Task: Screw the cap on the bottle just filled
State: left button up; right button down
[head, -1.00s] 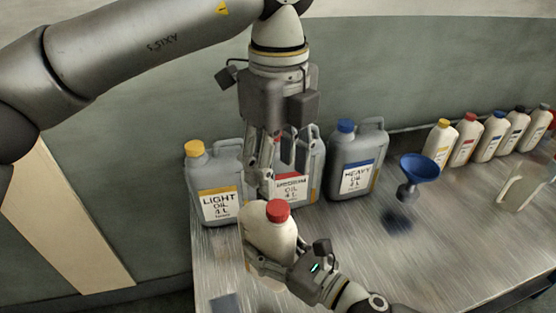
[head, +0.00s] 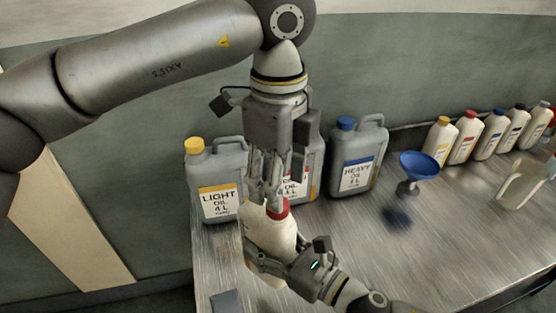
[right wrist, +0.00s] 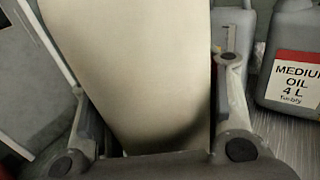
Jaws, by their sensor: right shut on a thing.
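A white bottle (head: 270,232) with a red cap (head: 280,209) on its top is held up, slightly tilted, over the near left part of the table. My right gripper (head: 268,262) is shut on the bottle's body from below right. In the right wrist view the pale bottle (right wrist: 145,75) fills the space between the fingers. My left gripper (head: 264,194) points down from above, with its fingers at the red cap and partly hiding it. Whether these fingers are closed on the cap cannot be told.
Light (head: 217,185), medium (head: 308,180) and heavy (head: 357,158) oil cans stand behind the bottle. A blue funnel (head: 419,166) is right of them. Several capped bottles (head: 466,139) line the back right, near a clear jug (head: 522,185). The table's front middle (head: 440,245) is free.

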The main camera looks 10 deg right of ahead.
pick_arm(q)
send_over(267, 239)
jog(key=w+d, duration=0.2)
jog(key=shift+d+f, duration=0.1)
jog(key=shift+f, duration=2.15)
